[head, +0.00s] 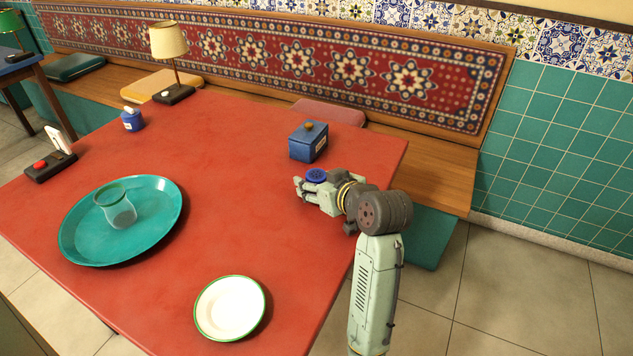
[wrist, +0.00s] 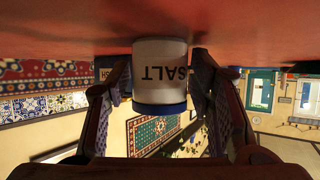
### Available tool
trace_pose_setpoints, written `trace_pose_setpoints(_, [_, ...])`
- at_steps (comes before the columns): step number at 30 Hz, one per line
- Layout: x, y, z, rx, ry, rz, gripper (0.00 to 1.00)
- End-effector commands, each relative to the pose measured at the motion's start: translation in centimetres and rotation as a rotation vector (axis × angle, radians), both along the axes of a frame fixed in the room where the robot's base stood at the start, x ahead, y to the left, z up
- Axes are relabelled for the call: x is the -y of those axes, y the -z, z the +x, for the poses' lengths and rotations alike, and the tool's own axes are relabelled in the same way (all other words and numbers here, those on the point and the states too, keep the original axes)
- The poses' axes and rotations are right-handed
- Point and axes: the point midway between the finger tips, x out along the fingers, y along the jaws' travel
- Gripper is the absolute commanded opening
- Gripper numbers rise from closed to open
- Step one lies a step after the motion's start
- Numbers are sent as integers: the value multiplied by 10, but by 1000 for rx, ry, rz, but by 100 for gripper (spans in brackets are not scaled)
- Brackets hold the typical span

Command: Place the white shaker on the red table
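The white shaker (wrist: 160,75) has a blue cap and the word SALT, and appears upside down in the wrist view. My gripper (wrist: 160,85) has a finger on each side of it, seemingly pressed against it. In the head view, the blue cap (head: 316,175) shows at my gripper (head: 306,188), over the right part of the red table (head: 215,190); the fingers hide most of the white body. The shaker's base is at or very near the red surface (wrist: 235,35); I cannot tell whether it touches.
A blue box (head: 308,142) stands just behind my gripper. The table's middle is clear.

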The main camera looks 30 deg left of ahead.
Motion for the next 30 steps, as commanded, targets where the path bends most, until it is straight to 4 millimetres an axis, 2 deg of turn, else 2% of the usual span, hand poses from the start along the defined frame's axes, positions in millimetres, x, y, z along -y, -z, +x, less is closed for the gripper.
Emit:
trace_pose_setpoints(14, [3, -5, -1, 2, 2, 1, 56])
trace_pose_setpoints(30, [82, -49, -47, 4, 3, 1, 56])
